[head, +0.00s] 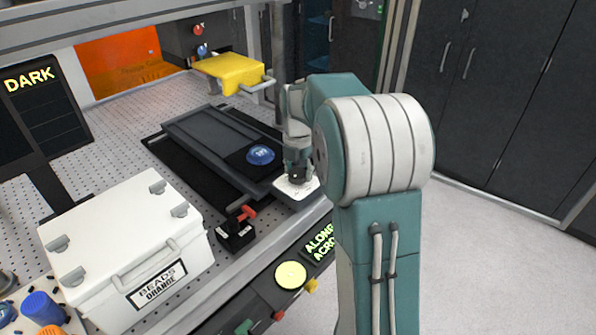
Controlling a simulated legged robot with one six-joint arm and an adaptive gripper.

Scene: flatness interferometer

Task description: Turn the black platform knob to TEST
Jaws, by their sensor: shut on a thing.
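My gripper (297,174) points down at the white label plate (284,189) on the front right corner of the dark platform (215,140). It is shut on the black platform knob, which is mostly hidden by the fingers. The marks on the plate are too small and too covered to read, so the knob's setting cannot be told. My arm stands in front and to the right of the plate.
A black block with a red lever (237,229) is at the front edge. A white box (126,247) stands left. A yellow block with a handle (231,72) is behind.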

